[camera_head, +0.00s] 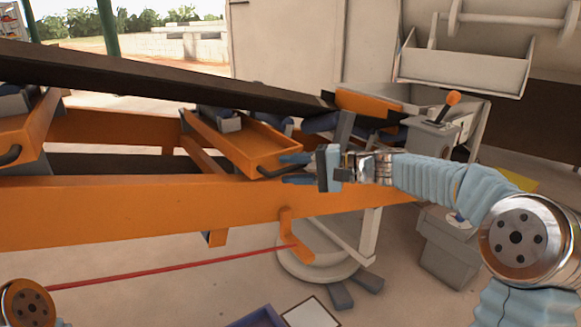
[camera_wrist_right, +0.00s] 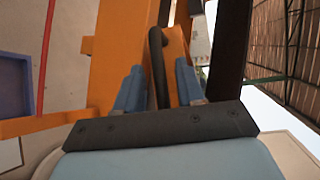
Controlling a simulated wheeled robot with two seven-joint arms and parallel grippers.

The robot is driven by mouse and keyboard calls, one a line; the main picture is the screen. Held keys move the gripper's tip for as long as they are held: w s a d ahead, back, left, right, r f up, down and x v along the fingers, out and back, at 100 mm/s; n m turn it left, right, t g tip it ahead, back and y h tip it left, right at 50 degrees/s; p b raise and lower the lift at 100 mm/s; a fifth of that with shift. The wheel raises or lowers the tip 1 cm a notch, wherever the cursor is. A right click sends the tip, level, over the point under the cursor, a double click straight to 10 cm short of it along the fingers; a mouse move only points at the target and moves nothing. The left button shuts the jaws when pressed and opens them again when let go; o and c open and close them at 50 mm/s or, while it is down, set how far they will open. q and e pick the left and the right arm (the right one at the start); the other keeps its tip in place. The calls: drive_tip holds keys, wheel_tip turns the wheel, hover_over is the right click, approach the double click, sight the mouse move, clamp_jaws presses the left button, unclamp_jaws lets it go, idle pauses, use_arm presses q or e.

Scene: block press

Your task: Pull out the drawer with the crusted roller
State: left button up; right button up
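An orange drawer (camera_head: 248,147) slants out of the conveyor frame in the middle of the head view, with a roller's grey bracket (camera_head: 228,124) at its far end. Whether that roller is crusted cannot be told. My right gripper (camera_head: 298,168) is at the drawer's front end. In the right wrist view its two blue fingers (camera_wrist_right: 158,88) stand apart, one on each side of the drawer's black bar handle (camera_wrist_right: 157,62). A gap shows on both sides of the handle. My left gripper is out of view.
Another orange drawer (camera_head: 28,130) with a black handle is at the left. A dark belt (camera_head: 150,82) slopes above the drawers. The orange frame beam (camera_head: 130,212) runs below, with a red cord (camera_head: 170,268) under it. A grey control box with an orange-topped lever (camera_head: 452,98) stands right.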

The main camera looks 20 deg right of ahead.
drive_tip(key=shift+w+a, duration=0.2)
drive_tip(key=shift+a, duration=0.15)
clamp_jaws()
drive_tip(key=shift+f, duration=0.1)
